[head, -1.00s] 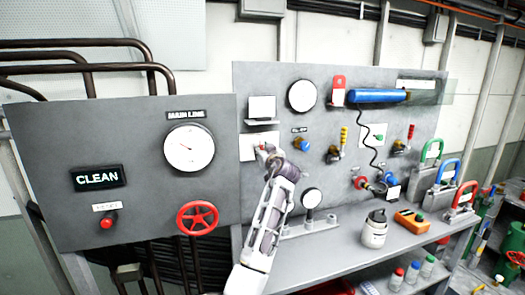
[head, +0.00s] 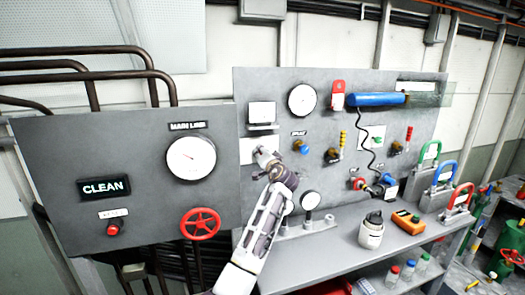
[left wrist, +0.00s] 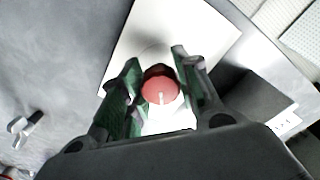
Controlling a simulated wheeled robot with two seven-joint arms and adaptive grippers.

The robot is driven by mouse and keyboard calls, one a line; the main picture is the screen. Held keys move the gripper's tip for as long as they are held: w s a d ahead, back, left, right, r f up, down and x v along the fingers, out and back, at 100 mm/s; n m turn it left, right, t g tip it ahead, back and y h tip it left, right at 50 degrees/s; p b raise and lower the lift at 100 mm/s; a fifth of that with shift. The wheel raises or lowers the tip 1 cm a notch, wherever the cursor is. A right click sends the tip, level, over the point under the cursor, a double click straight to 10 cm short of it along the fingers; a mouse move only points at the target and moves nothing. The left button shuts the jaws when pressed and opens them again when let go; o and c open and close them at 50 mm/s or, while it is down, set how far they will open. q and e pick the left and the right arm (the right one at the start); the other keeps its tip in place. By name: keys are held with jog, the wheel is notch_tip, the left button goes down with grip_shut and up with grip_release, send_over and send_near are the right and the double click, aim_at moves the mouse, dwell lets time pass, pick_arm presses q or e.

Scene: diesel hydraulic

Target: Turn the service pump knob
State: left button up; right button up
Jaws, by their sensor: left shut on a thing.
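A round red knob (left wrist: 160,88) with a white pointer line sits on a white plate (left wrist: 150,32) in the left wrist view. My left gripper (left wrist: 160,92) has a finger on each side of the knob and is shut on it. In the head view my left gripper (head: 263,158) is at the white plate (head: 246,150) on the grey panel, below a small white screen. There the gripper hides most or all of the knob. My right gripper is not in view.
To the left, a panel holds the main line gauge (head: 191,157), a red handwheel (head: 200,223) and a CLEAN sign (head: 103,187).

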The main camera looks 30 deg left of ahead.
pick_arm(q)
jog(key=m+p, duration=0.1)
jog(key=m, duration=0.1)
jog(key=shift+m+p, duration=1.3)
jog(key=shift+m, duration=0.2)
jog(key=shift+m+p, duration=0.45)
jog(key=shift+m, duration=0.05)
jog(key=shift+m+p, duration=0.45)
jog(key=shift+m, duration=0.25)
jog(key=shift+f, duration=0.1)
jog(key=o, duration=1.1)
jog(key=shift+c, duration=0.2)
jog(key=shift+d, duration=0.1)
